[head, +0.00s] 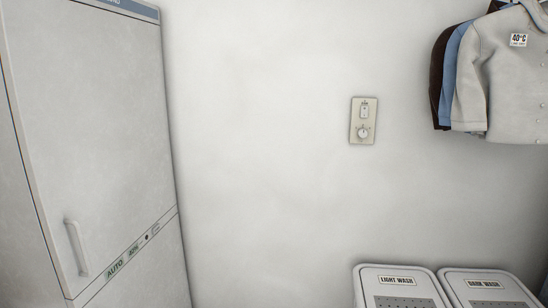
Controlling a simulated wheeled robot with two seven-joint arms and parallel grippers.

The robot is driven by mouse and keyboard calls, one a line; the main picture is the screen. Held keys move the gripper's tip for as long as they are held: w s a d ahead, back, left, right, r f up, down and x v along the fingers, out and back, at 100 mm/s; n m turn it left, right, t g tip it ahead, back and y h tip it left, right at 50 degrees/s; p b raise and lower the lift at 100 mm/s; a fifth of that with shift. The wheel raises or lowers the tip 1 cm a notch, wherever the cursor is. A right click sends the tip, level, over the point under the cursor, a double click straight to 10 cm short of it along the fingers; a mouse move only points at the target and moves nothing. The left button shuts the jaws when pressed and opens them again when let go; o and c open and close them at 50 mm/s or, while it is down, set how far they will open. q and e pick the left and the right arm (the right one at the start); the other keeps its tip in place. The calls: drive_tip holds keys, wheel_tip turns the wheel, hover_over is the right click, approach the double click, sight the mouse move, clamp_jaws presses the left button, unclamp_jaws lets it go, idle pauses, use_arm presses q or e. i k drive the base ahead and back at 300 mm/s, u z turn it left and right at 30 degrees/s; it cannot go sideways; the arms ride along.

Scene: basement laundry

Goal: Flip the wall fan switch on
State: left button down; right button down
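The wall fan switch (363,121) is a small beige plate on the white wall, right of the middle in the head view. It has a small rocker or toggle (364,112) in its upper part and a round dial (363,132) below. The picture is too small to tell the switch's position. Neither of my grippers shows in the head view, and nothing touches the plate.
A tall white cabinet (90,130) with a handle (76,248) stands at the left. Shirts (505,75) hang at the upper right. Bins labelled LIGHT WASH (397,269) and DARK WASH (485,273) stand at the lower right. The wall around the switch is clear.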

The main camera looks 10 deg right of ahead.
sight(364, 110)
drive_tip(key=z, duration=0.4)
drive_tip(key=i, duration=1.6)
drive_tip(key=u, duration=0.25)
